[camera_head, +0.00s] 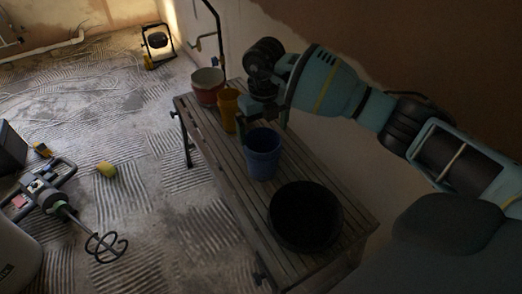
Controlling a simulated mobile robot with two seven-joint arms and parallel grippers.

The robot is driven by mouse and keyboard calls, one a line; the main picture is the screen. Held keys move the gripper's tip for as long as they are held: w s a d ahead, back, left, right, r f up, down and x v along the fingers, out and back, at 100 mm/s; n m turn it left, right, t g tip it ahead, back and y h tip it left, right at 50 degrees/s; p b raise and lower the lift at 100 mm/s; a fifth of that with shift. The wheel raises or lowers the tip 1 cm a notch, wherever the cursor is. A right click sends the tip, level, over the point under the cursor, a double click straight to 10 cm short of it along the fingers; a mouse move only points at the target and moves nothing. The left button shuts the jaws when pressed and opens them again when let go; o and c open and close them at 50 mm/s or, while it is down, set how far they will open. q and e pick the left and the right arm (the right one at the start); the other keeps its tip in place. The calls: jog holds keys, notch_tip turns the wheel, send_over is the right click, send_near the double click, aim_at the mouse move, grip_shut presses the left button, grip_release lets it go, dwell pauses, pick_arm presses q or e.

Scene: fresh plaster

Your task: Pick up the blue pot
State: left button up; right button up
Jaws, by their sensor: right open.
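The blue pot (262,158) stands upright on a slatted wooden table (222,165), near its middle. My right gripper (262,124) is just above and behind the pot's far rim, between it and a yellow-orange cup. Its fingers are dark and small in the picture, and nothing shows between them. I cannot tell whether a finger touches the pot's rim. My left gripper is not in view.
The yellow-orange cup (229,108) and a red-and-white bucket (207,86) stand at the table's far end. A black round bowl (304,216) sits nearer than the pot. A wall runs along the right. A mixer (62,205) and a yellow sponge (106,169) lie on the floor.

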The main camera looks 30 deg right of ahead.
aim_at(262, 148)
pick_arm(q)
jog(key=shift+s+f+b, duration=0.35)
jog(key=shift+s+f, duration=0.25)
pick_arm(e)
jog(key=shift+f, duration=1.35)
notch_tip(262, 148, down, 5)
jog(key=shift+w+f+b, duration=0.15)
jog(key=shift+b, duration=0.75)
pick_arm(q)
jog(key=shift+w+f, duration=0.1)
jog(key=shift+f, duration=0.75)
pick_arm(e)
jog(key=c, duration=0.8)
